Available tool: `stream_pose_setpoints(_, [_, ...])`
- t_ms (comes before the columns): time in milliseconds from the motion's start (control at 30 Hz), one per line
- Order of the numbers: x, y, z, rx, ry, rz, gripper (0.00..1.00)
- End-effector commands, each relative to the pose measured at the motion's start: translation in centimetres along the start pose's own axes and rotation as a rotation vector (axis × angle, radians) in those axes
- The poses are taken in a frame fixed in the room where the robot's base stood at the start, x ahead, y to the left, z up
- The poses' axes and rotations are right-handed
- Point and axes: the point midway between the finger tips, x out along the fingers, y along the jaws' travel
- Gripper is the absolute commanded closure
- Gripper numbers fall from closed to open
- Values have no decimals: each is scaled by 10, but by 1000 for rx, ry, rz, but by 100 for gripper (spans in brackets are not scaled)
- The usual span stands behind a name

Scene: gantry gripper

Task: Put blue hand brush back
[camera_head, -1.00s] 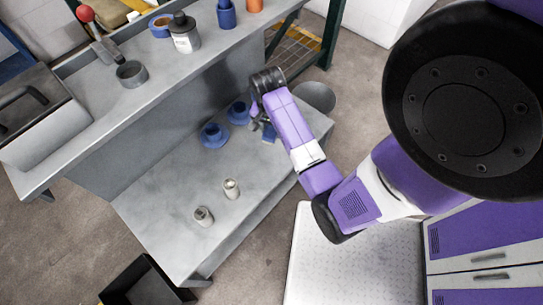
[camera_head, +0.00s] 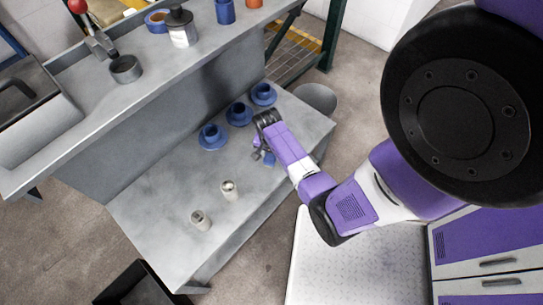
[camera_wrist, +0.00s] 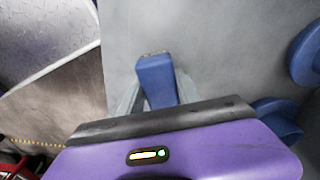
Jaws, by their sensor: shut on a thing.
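The blue hand brush (camera_head: 269,160) is partly hidden by my wrist in the head view. It shows as a blue block in the wrist view (camera_wrist: 156,78), between my two grey fingers. My gripper (camera_head: 262,154) is shut on it, over the lower grey bench surface (camera_head: 165,190) near its right edge. I cannot tell whether the brush touches the surface. The bristles do not show clearly.
Blue cup-like pieces on round bases (camera_head: 212,138) stand in a row behind my gripper. Two small metal cylinders (camera_head: 229,190) stand nearer. A grey bin (camera_head: 318,98) stands beyond the bench.

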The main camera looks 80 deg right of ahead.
Motion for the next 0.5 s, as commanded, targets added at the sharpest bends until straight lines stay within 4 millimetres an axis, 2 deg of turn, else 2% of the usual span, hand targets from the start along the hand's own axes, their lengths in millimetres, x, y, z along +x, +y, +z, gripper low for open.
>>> stream_pose_setpoints(367, [4,0,0,0,0,0,100])
stream_pose_setpoints(400, [4,0,0,0,0,0,56])
stream_pose_setpoints(500, [4,0,0,0,0,0,38])
